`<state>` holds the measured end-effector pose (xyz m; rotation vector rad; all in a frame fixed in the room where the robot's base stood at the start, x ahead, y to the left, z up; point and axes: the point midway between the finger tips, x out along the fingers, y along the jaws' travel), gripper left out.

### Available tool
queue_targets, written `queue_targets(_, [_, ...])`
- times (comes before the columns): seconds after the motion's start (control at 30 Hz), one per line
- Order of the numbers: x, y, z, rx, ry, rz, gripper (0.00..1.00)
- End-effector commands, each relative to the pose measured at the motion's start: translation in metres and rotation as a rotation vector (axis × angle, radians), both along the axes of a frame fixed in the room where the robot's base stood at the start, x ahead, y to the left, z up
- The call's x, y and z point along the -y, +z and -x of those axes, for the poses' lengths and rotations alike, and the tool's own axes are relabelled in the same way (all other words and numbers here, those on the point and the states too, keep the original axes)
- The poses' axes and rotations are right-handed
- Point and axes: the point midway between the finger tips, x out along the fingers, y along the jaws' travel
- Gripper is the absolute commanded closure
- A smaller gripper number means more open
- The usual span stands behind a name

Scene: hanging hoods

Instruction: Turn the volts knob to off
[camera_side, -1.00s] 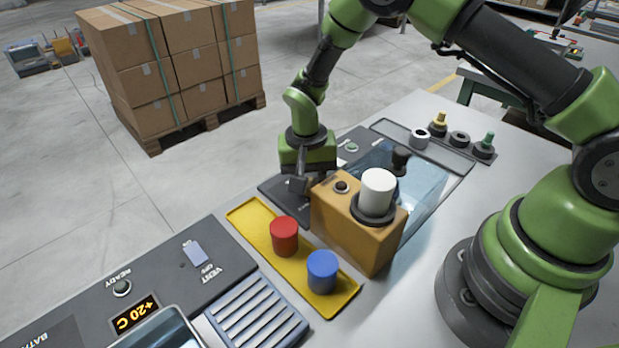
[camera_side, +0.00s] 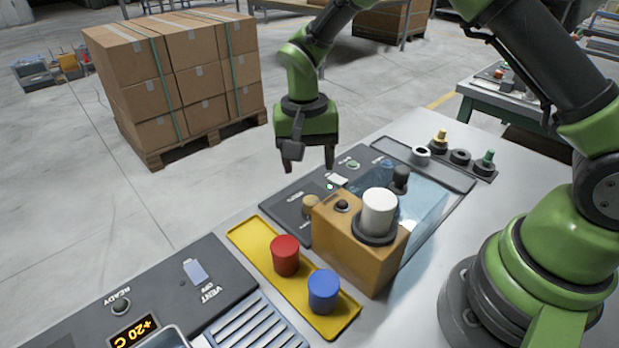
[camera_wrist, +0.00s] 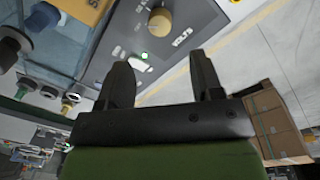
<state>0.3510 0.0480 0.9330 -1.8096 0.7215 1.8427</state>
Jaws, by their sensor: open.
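A round tan knob (camera_side: 311,206) sits on a dark control panel (camera_side: 284,204), partly behind a wooden box in the side view. It also shows at the top of the wrist view (camera_wrist: 160,20). My gripper (camera_side: 310,166) is raised above the panel, pointing down, apart from the knob. In the wrist view my gripper (camera_wrist: 162,62) has its two fingers spread with nothing between them.
The wooden box (camera_side: 340,245) with a white cylinder (camera_side: 379,211) stands close to the knob. A clear blue cover (camera_side: 425,200) is behind it. A yellow tray (camera_side: 250,238) holds a red (camera_side: 285,256) and a blue cylinder (camera_side: 323,291). The air around my gripper is free.

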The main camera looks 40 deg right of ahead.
Motion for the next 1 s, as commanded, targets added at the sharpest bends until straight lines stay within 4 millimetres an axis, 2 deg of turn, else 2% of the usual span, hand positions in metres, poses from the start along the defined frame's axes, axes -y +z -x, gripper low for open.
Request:
queue_targets(0.13, [-0.001, 0.01, 0.0, 0.001, 0.0, -0.001, 0.4])
queue_targets(0.4, [0.0, 0.01, 0.0, -0.001, -0.002, -0.001, 0.39])
queue_targets(0.67, [0.005, 0.003, 0.004, 0.035, -0.198, -0.036, 0.39])
queue_targets(0.77, [0.005, -0.006, 0.004, 0.034, -0.197, -0.036, 0.39])
queue_targets(1.0, [0.005, -0.05, 0.005, 0.031, -0.196, -0.036, 0.39])
